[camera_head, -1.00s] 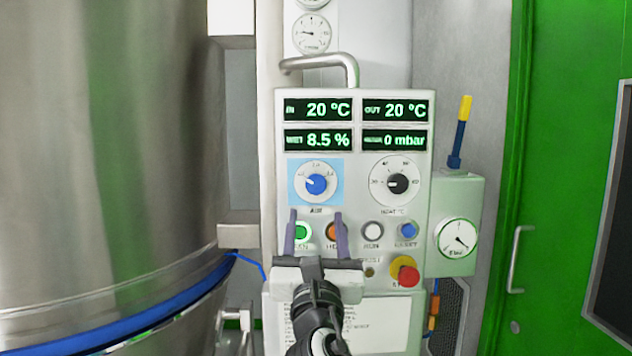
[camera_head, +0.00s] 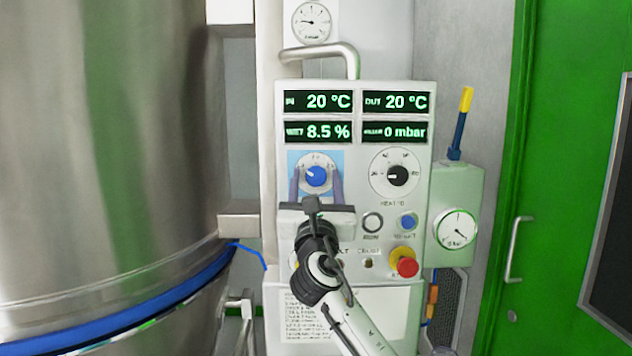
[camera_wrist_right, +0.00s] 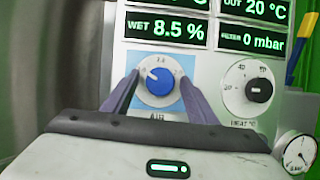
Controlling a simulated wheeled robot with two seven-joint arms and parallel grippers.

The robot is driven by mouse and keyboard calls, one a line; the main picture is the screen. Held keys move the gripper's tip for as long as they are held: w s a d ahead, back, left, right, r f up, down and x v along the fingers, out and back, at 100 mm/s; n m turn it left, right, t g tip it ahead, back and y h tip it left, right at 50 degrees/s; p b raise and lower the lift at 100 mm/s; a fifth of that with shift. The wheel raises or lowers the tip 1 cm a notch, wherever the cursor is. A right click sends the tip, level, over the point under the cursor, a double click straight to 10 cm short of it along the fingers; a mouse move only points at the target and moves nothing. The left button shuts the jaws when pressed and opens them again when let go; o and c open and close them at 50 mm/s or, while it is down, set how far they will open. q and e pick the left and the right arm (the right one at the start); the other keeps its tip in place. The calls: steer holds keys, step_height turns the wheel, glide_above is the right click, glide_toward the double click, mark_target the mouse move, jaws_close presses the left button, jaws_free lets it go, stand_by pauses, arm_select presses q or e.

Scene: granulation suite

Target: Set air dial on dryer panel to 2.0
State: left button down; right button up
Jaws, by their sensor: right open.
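The air dial (camera_head: 316,176) is a blue knob on a white scale with a light blue backing, at the left of the dryer panel (camera_head: 354,152). It also shows in the right wrist view (camera_wrist_right: 159,82), its white pointer mark toward the upper left. My right gripper (camera_head: 316,178) is open, one finger on each side of the knob. In the right wrist view the fingers (camera_wrist_right: 158,85) flank the dial with gaps to the knob; I cannot tell whether the tips touch the panel. My left gripper is not in view.
The black heater dial (camera_head: 397,176) is right of the air dial. The buttons below are partly hidden by my right arm; a red emergency button (camera_head: 407,263) is at lower right. A metal handle (camera_head: 322,56) juts out above the panel. A steel vessel (camera_head: 110,150) fills the left.

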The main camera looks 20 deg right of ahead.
steer(key=c, duration=1.1)
steer(key=shift+o, duration=0.2)
steer(key=shift+f, duration=0.1)
steer(key=m+b, duration=0.1)
steer(key=m+h, duration=0.1)
steer(key=shift+a+f+m+g+b, duration=0.1)
steer(key=shift+a+m+g+b, duration=0.05)
steer(key=shift+m+g+b, duration=0.2)
steer(key=m+g+h+b, duration=0.1)
steer(key=m+h, duration=0.1)
steer(key=m, duration=0.2)
steer(key=m+g, duration=0.1)
steer(key=m, duration=0.1)
steer(key=m+g+h+b, duration=0.1)
steer(key=m, duration=0.1)
steer(key=shift+a+r+m+h, duration=0.15)
steer(key=shift+r+m+h, duration=0.05)
steer(key=shift+m+h, duration=0.1)
steer(key=shift+w+r+m+g+h, duration=0.15)
steer(key=shift+m+g, duration=0.3)
steer(key=shift+m, duration=0.65)
steer(key=shift+s+f+m+g+h, duration=0.15)
steer(key=shift+m+g, duration=0.25)
steer(key=shift+m, duration=0.65)
steer(key=shift+w+r, duration=0.1)
steer(key=o, duration=1.1)
steer(key=shift+c, duration=0.2)
